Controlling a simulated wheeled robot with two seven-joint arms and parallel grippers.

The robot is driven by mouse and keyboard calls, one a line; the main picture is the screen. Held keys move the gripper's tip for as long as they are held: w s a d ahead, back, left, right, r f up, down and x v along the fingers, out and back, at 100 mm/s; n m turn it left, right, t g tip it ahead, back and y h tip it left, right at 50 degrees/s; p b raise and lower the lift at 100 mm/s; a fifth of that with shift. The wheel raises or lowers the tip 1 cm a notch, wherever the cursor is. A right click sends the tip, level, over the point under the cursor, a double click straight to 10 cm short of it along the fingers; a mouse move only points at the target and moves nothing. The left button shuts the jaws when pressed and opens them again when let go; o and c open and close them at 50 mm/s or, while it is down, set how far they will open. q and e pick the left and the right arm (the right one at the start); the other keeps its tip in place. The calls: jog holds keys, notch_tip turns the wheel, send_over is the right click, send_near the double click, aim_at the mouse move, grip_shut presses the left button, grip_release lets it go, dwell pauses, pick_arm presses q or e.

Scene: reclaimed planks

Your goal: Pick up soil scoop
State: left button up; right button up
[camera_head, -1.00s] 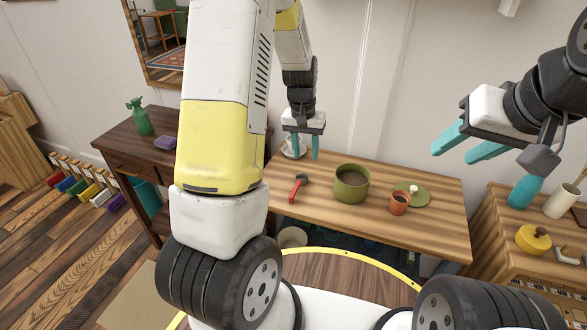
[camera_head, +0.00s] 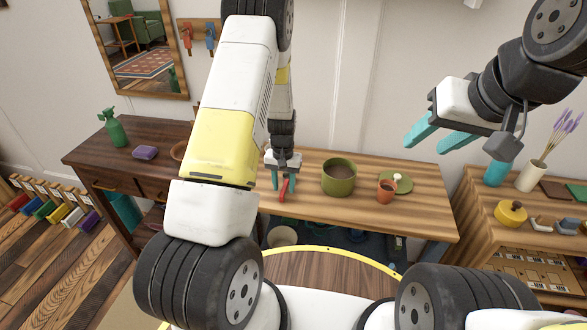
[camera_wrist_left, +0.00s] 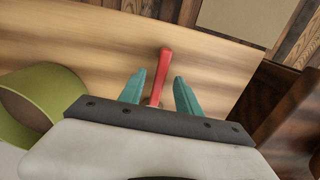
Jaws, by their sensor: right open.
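The soil scoop shows as a red handle (camera_head: 283,188) lying on the wooden table (camera_head: 330,215), left of the green pot. In the left wrist view the red handle (camera_wrist_left: 165,64) points away from the gripper, and its other end is hidden by the gripper body. My left gripper (camera_head: 283,182) is low over the table at the scoop. Its teal fingers (camera_wrist_left: 160,92) are open, one on each side of the handle, with gaps visible. My right gripper (camera_head: 438,137) is open and empty, raised above the table's right end.
A green pot (camera_head: 338,188) of soil stands right of the scoop; it also shows in the left wrist view (camera_wrist_left: 62,82). A terracotta pot (camera_head: 385,193) and a green plate (camera_head: 404,184) are further right. A dark desk (camera_head: 88,149) stands left, a shelf unit (camera_head: 470,205) right.

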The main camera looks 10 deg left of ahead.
pick_arm(q)
jog(key=shift+f, duration=0.3)
dwell(0.5)
jog(key=shift+c, duration=0.4)
grip_shut()
